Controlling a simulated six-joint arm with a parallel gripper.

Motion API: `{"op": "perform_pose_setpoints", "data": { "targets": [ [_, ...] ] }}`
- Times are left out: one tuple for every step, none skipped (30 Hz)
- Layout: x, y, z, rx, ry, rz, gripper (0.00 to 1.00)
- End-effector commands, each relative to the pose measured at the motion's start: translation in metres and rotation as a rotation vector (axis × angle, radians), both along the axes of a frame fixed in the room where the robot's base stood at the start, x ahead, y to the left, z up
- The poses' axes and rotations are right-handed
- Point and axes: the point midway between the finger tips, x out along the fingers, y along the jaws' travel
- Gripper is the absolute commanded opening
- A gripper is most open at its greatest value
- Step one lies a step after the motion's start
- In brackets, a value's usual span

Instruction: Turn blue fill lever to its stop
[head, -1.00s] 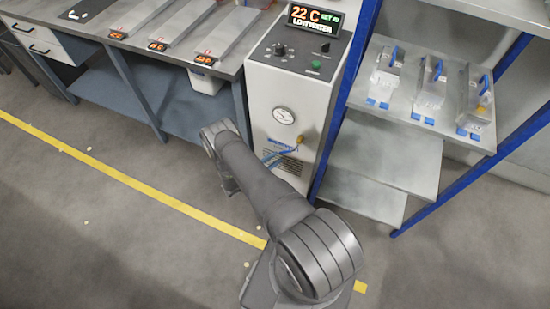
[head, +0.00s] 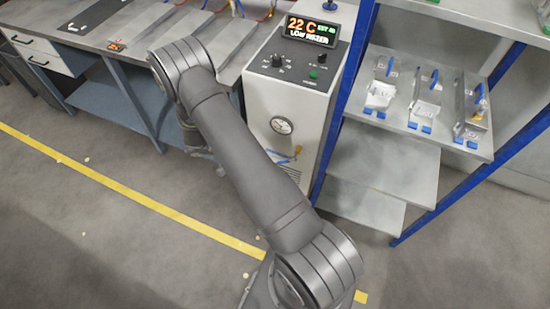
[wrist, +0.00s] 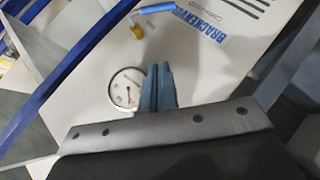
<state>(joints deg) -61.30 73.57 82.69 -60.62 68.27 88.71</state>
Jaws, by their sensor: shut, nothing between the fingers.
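The blue fill lever (wrist: 158,8) is at the top of the wrist view, beside a brass fitting (wrist: 137,30) on the front of the white machine. In the head view the lever (head: 279,154) shows small below the gauge, close to my arm. My gripper (wrist: 157,68) is shut and empty, its two dark blue-grey fingers side by side. In the wrist view the fingertips lie below the lever, apart from it, and partly cover the round gauge (wrist: 121,88). In the head view my gripper is hidden behind my arm.
The white machine (head: 262,100) carries knobs and a lit display (head: 310,31) reading 22 C. A blue-framed shelf (head: 400,110) with several clear containers stands at its right. A workbench (head: 125,45) is at the left. The floor in front is clear.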

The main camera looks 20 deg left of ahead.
Motion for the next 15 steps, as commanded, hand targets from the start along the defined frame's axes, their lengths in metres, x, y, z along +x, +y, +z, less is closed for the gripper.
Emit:
{"op": "perform_pose_setpoints", "data": {
  "targets": [
    [-0.003,0.003,0.006,0.045,-0.004,-0.017,0.00],
    [-0.004,0.003,0.007,0.068,-0.005,-0.026,0.00],
    [-0.006,0.005,0.010,0.091,-0.007,-0.036,0.00],
    [-0.007,0.005,0.011,0.106,-0.008,-0.043,0.00],
    [-0.007,0.006,0.011,0.115,-0.008,-0.047,0.00],
    [-0.007,0.005,0.011,0.124,-0.008,-0.051,0.00],
    [-0.007,0.004,0.010,0.127,-0.009,-0.054,0.00],
    [-0.006,0.003,0.009,0.129,-0.009,-0.055,0.00],
    [-0.004,0.001,0.007,0.128,-0.010,-0.056,0.00],
    [-0.002,-0.001,0.005,0.128,-0.010,-0.056,0.00],
    [0.001,-0.004,0.002,0.127,-0.010,-0.055,0.00],
    [0.004,-0.008,-0.002,0.127,-0.009,-0.056,0.00],
    [0.007,-0.011,-0.006,0.126,-0.008,-0.056,0.00],
    [0.011,-0.015,-0.009,0.125,-0.009,-0.055,0.00],
    [0.015,-0.020,-0.014,0.124,-0.008,-0.057,0.00]
  ]
}}
